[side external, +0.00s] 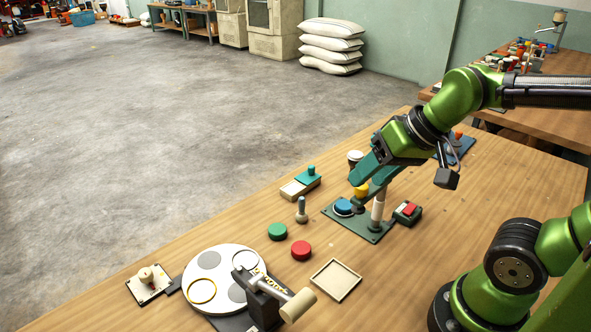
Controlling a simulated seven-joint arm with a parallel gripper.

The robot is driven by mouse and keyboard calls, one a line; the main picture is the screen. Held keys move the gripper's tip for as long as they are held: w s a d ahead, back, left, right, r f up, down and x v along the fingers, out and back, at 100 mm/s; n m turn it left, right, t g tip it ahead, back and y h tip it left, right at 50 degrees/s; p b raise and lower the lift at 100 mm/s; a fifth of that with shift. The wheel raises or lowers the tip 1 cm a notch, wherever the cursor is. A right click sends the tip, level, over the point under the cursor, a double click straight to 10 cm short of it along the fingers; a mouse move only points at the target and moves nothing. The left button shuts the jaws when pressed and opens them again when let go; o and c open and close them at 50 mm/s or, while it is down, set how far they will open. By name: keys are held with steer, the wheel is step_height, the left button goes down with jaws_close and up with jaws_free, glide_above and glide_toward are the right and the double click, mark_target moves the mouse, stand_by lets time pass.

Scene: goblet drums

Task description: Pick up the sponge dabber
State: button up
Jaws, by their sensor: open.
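I cannot tell for certain which thing is the sponge dabber. A small upright piece with a grey stem and a tan foot (301,210) stands alone on the wooden table and may be it. The fingers partly hide a yellow-topped thing (361,191) and the back of the plate.
A blue-topped pot (343,207) sits on the plate; a red-topped box (407,212) is beside it. Green (277,231) and red (301,250) discs, a shallow square tray (336,280) and a white turntable (222,262) lie nearer. Bare table surrounds the grey-stemmed piece.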

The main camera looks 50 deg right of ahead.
mark_target(302, 198)
steer(key=w+d+f+n+g+h, duration=0.1)
steer(key=w+d+f+g, duration=0.15)
steer(key=w, duration=0.75)
steer(key=w+d+f+g+h, duration=0.15)
steer(key=w+g, duration=0.25)
steer(key=w, duration=0.6)
steer(key=shift+y, duration=0.25)
steer(key=f, duration=1.7)
steer(key=shift+s+a, duration=0.2)
steer(key=shift+a, duration=0.15)
jaws_close()
